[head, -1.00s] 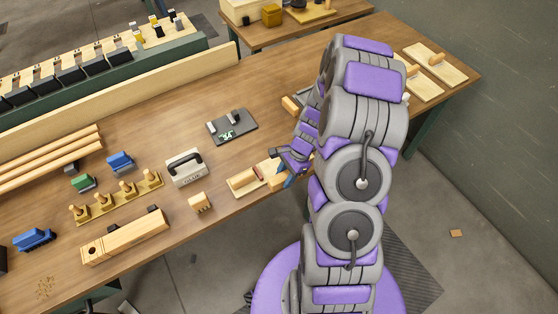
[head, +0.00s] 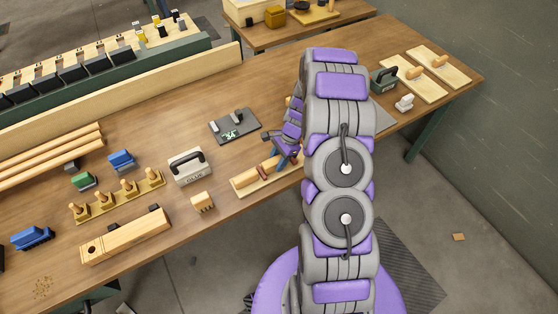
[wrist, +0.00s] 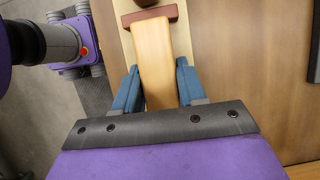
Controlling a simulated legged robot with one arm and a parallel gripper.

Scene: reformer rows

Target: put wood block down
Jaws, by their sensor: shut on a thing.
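The wood block (wrist: 155,50) is a long, pale orange-brown piece between the two blue fingers of my gripper (wrist: 157,82) in the wrist view. My gripper is shut on it. The block lies lengthwise over a pale wooden board (wrist: 129,45), with its far end at a dark red-brown bar (wrist: 150,16). In the head view my gripper (head: 288,156) is at the right part of this board (head: 246,187), near the table's front edge. My arm hides part of the board there. I cannot tell whether the block touches the board.
A small wood block (head: 202,201), a white box with a black handle (head: 189,167) and a dark scale (head: 234,126) stand to the left on the table. A green handled box (head: 384,78) and flat boards (head: 414,84) are at the right. Bare tabletop (head: 195,105) lies behind.

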